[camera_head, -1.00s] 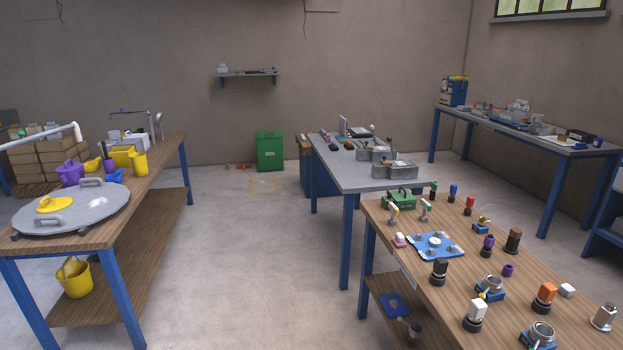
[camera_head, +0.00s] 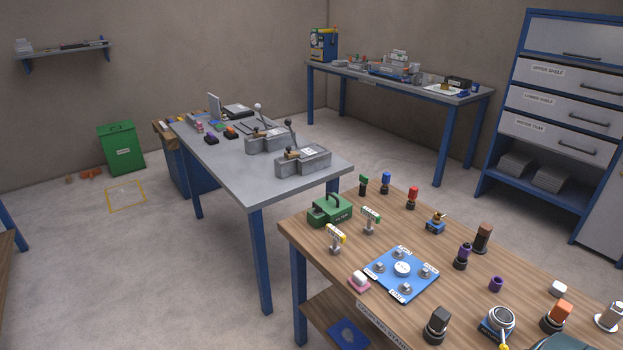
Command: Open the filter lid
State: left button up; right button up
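The filter (camera_head: 331,211) is a small green box with a dark handle on top and a pale label reading FILTER on its front. It stands at the back left corner of the wooden table (camera_head: 420,205). Its lid (camera_head: 325,203) looks closed. Neither of my grippers is in view. A dark rounded shape at the bottom right edge is cut off, and I cannot tell what it is.
A blue plate (camera_head: 402,274) with several knobs lies nearer. Several coloured bottles and knobs fill the right side. A grey table (camera_head: 230,175) stands behind, with floor around it.

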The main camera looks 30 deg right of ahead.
aim_at(332, 204)
jog(key=i+j+z, duration=0.1)
jog(key=i+z, duration=0.35)
jog(key=i+j+z, duration=0.2)
jog(key=i+z, duration=0.15)
jog(key=z, duration=0.15)
jog(key=i+j+z, duration=0.6)
jog(key=j+z, duration=0.3)
jog(key=l, duration=0.15)
